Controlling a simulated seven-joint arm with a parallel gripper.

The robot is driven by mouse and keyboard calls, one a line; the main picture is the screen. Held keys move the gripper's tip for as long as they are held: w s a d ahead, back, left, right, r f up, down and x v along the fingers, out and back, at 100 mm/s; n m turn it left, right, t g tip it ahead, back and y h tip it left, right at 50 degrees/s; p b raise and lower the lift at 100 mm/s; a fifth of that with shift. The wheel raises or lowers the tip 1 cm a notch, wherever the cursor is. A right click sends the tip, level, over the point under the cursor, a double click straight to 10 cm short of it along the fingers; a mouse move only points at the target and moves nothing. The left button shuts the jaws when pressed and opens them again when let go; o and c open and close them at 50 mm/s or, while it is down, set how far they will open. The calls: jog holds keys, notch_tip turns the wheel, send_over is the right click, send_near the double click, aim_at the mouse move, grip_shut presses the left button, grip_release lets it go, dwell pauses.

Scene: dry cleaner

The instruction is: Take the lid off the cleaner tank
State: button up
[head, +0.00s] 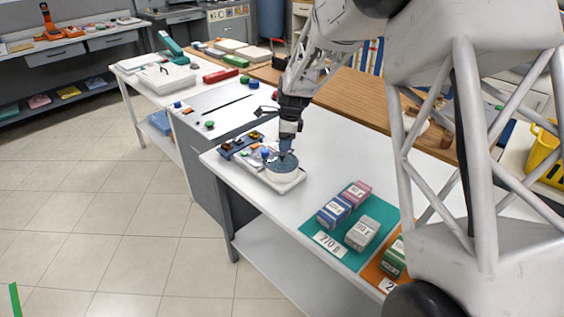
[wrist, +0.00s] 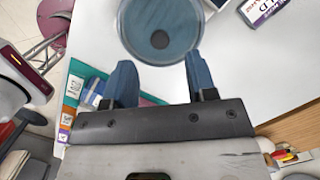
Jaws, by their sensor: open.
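The cleaner tank (head: 284,178) is a low, round white vessel on a pale tray near the front edge of the white table. Its round blue-grey lid (head: 277,166) sits on top. In the wrist view the lid (wrist: 160,20) fills the top centre, with a small dark round knob (wrist: 159,39) on it. My gripper (head: 287,154) is just above the lid, pointing down. In the wrist view my gripper (wrist: 160,58) has its two blue fingers spread apart with nothing between them. The knob appears just beyond the fingertips; I cannot tell whether anything touches.
Small boxes (head: 334,211) stand on a teal mat (head: 316,229) to the right. A green box (head: 394,258) stands on an orange mat. White table is bare behind the tank.

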aim_at(282, 154)
jog(key=shift+a+f, duration=0.2)
jog(key=shift+f, duration=1.1)
jog(key=shift+a+f, duration=0.2)
jog(key=shift+f, duration=1.05)
grip_shut()
